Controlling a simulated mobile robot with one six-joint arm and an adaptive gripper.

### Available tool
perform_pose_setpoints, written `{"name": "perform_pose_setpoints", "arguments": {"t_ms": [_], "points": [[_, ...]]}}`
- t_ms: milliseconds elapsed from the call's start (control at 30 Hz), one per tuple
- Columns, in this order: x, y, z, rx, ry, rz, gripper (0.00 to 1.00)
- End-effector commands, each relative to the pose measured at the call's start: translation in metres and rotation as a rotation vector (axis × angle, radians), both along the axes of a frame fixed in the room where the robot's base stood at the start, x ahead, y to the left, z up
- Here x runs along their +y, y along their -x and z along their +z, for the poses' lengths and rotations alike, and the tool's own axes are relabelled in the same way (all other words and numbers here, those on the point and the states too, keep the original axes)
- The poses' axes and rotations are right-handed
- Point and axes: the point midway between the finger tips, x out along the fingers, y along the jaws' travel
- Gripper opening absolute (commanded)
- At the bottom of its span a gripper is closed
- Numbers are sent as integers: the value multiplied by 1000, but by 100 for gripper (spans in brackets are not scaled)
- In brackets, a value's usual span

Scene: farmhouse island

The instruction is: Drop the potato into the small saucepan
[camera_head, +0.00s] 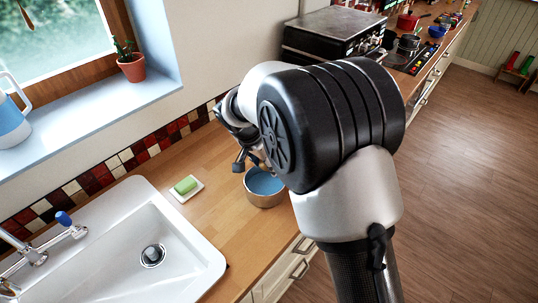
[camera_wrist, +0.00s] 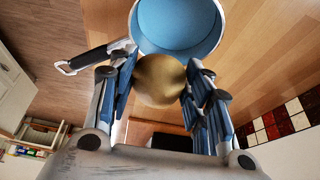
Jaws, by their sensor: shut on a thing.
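The potato (camera_wrist: 160,80) is a round, brownish-yellow lump held between the two fingers of my gripper (camera_wrist: 158,84) in the wrist view. In the head view my gripper (camera_head: 250,162) is above the counter at the saucepan's back edge, partly hidden by my arm. The small saucepan (camera_head: 264,198) has a light metallic outside and a blue inside, and stands on the wooden counter. In the wrist view the saucepan (camera_wrist: 176,50) is just beyond the potato, its handle pointing left. The potato overlaps the near rim in that view; I cannot tell the height between them.
A white sink (camera_head: 120,240) is at the left of the counter (camera_head: 215,215). A dish with green soap (camera_head: 186,187) lies between sink and saucepan. A dark oven-like appliance (camera_head: 325,38) stands behind my arm. The tiled wall bounds the back.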

Motion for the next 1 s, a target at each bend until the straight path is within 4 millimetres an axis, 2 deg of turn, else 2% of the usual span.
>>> {"name": "perform_pose_setpoints", "arguments": {"t_ms": [200,333,667,700,1000], "points": [[0,0,-29,3,1,0,20],[0,0,-42,1,0,0,20],[0,0,-47,0,0,0,20],[0,0,-47,0,0,0,46],[0,0,-47,1,-1,0,66]]}}
